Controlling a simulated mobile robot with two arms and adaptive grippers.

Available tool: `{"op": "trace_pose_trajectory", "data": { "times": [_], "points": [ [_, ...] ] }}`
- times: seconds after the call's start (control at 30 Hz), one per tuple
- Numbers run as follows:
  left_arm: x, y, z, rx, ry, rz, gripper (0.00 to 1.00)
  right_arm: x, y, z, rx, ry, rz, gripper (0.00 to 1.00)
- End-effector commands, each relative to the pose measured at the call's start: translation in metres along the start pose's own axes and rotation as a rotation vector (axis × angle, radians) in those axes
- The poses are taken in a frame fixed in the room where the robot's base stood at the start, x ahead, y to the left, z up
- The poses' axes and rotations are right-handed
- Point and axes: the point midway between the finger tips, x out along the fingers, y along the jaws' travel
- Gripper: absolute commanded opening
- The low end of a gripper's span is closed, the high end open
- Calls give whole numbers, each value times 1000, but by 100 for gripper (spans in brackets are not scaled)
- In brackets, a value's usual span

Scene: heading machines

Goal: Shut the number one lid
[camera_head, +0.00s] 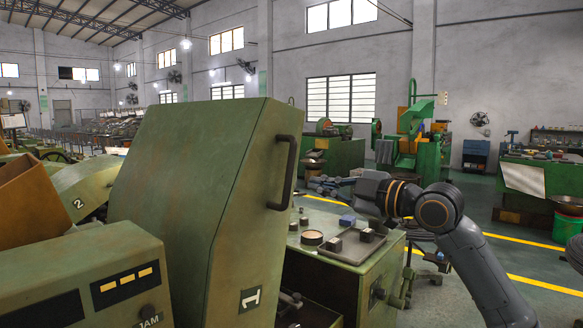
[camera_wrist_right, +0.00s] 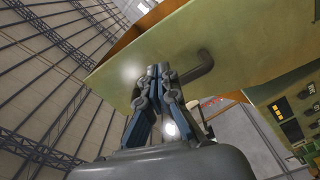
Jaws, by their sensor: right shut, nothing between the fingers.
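The number one lid (camera_head: 200,180) is a large green cover with a "1" label on its lower side. It stands raised and tilted over its machine. A dark bar handle (camera_head: 284,172) is fixed to its right face. My right gripper (camera_head: 316,184) is just right of the handle, with its fingers shut and empty. In the right wrist view the shut fingertips (camera_wrist_right: 155,72) point at the lid's green panel (camera_wrist_right: 215,40), beside the handle (camera_wrist_right: 198,68). I cannot tell whether they touch it. My left gripper is not in view.
A green machine top (camera_head: 310,222) with a tray (camera_head: 352,244) and small blocks lies below my right gripper. A number two cover (camera_head: 85,190) is at left, behind a control box (camera_head: 90,280). Open floor with yellow lines lies at right.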

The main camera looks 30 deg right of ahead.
Motion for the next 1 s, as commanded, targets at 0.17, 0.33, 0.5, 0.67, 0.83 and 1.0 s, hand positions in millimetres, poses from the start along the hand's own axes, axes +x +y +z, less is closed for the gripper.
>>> {"op": "trace_pose_trajectory", "data": {
  "times": [0.17, 0.33, 0.5, 0.67, 0.83, 1.0],
  "points": [
    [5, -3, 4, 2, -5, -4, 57, -46, 13, -83, -242, 106, -14, 0],
    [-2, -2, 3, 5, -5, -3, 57, -49, 13, -103, -299, 129, -24, 0],
    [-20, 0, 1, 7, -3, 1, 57, -21, 15, -108, -292, 134, -23, 0],
    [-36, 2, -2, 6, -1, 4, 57, 14, 14, -112, -291, 133, -23, 0],
    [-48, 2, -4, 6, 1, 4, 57, 46, 11, -113, -291, 129, -22, 0],
    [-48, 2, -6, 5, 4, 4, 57, 38, 16, -84, -291, 125, -24, 0]
  ]
}}
